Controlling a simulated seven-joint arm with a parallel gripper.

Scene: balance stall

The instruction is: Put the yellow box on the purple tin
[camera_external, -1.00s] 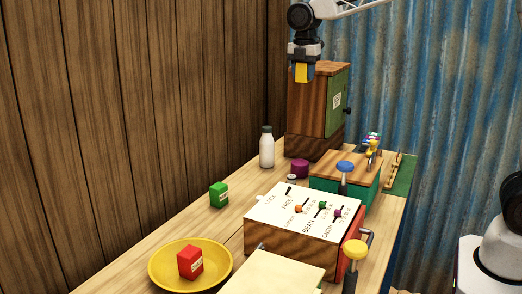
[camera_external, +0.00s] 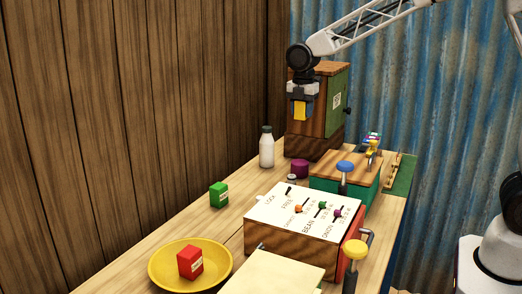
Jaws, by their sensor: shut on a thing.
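My gripper (camera_external: 300,100) is shut on the yellow box (camera_external: 300,110) and holds it in the air in front of the wooden cabinet. The jaws cover the upper part of the box. The purple tin (camera_external: 300,168) stands on the table below, between the white bottle and the green-sided box. The yellow box is above the purple tin with a clear gap between them.
A white bottle (camera_external: 266,147) stands left of the tin, and a small jar (camera_external: 292,181) stands just in front of it. The wooden cabinet (camera_external: 326,75) is behind. A lever panel (camera_external: 290,213), a green box (camera_external: 218,195) and a yellow plate (camera_external: 160,280) with a red box (camera_external: 190,262) are nearer.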

